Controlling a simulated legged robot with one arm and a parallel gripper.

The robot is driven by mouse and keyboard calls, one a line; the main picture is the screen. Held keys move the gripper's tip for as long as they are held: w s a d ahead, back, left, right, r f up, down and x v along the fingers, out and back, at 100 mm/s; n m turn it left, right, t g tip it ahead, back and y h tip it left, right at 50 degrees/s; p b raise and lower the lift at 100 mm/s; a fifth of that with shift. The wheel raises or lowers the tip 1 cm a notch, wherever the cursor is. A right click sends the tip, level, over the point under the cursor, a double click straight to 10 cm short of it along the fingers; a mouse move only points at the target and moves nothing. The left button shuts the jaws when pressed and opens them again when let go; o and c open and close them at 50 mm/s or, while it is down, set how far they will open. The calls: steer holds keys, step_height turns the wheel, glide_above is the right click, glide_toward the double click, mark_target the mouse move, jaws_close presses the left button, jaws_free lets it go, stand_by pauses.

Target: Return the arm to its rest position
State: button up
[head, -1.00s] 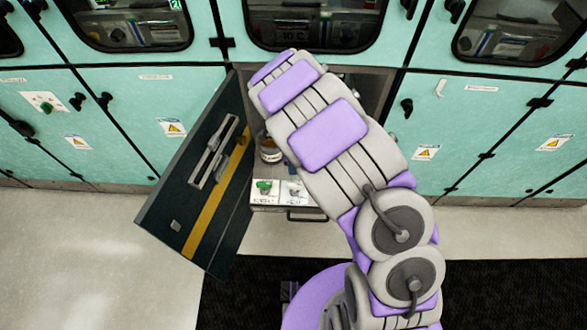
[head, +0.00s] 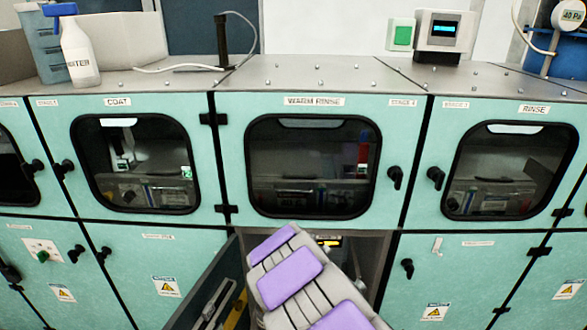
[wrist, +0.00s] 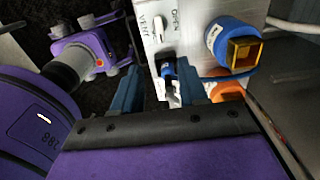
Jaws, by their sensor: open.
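My arm (head: 300,285), purple and grey, reaches into the open lower cabinet (head: 370,262) under the WARM RINSE window. My gripper is hidden in the head view. In the wrist view my gripper (wrist: 160,88) is open, with its two blue-grey fingers apart. A small blue and dark part (wrist: 168,78) on a white panel (wrist: 187,35) shows between and beyond the fingers. I cannot tell whether the fingers touch it. The panel carries the words VENT and OPEN.
A blue fitting with a yellow square end (wrist: 240,50) and an orange part (wrist: 226,88) sit right of the fingers. The dark cabinet door (head: 215,290) stands open left of my arm. Closed teal cabinets (head: 480,270) flank the opening. A spray bottle (head: 78,50) stands on top.

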steer(key=s+d+r+n, duration=0.4)
steer(key=s+d+r, duration=0.15)
steer(key=r, duration=0.35)
steer(key=s+d+r+n, duration=0.4)
steer(key=s+d+r, duration=0.1)
steer(key=s+r, duration=0.25)
steer(key=s+d+r+n+g, duration=0.1)
steer(key=s+r+n, duration=0.2)
steer(key=s, duration=0.6)
steer(key=s+d+r+n, duration=0.2)
steer(key=s+r+n, duration=0.2)
steer(key=s+n, duration=0.3)
steer(key=s, duration=0.3)
steer(key=shift+s+d+g, duration=0.25)
steer(key=shift+d+g, duration=0.05)
steer(key=shift+g, duration=0.1)
